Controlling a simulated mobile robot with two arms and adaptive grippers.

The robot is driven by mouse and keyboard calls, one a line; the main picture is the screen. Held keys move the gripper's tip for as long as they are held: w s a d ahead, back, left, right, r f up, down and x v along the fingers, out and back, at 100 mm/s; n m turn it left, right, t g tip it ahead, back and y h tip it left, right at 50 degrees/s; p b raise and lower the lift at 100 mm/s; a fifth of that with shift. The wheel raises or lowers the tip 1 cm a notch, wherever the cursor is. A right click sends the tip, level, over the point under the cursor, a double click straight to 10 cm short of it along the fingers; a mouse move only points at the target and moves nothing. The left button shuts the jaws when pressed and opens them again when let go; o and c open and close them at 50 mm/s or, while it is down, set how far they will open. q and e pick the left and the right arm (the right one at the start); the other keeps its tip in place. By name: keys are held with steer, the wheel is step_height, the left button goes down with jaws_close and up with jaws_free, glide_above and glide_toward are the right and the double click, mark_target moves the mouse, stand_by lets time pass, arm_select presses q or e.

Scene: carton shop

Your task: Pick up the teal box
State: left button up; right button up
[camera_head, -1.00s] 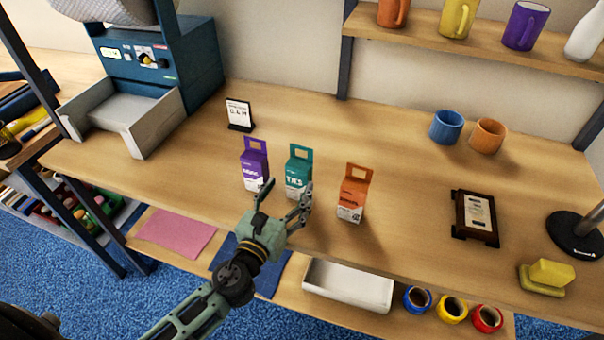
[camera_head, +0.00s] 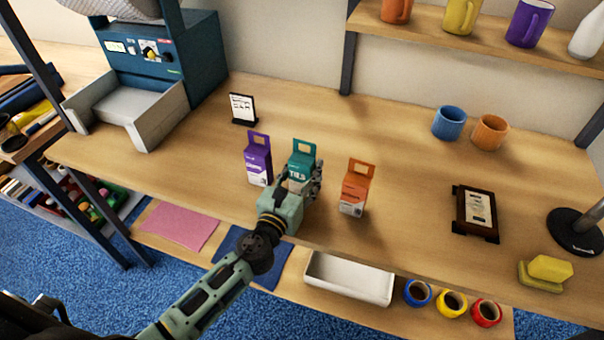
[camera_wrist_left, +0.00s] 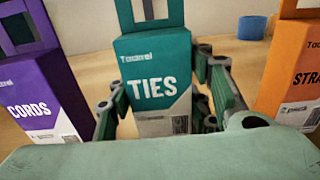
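The teal box (camera_head: 302,158), marked TIES in the left wrist view (camera_wrist_left: 152,75), stands upright on the wooden table between the purple box (camera_head: 258,160) and the orange box (camera_head: 354,190). My left gripper (camera_head: 298,184) is at its near side, low down, and hides its lower part in the head view. In the left wrist view its fingers are open, one on each side of the teal box. A small gap shows on the right side; contact on the left is unclear. My right gripper is not in view.
The purple and orange boxes stand close on either side of the gripper. A small sign (camera_head: 242,108) stands behind. Blue and orange mugs (camera_head: 448,122) and a framed plaque (camera_head: 475,212) are to the right.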

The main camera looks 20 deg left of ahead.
arm_select(q)
steer(key=c, duration=0.7)
steer(key=shift+r, duration=0.15)
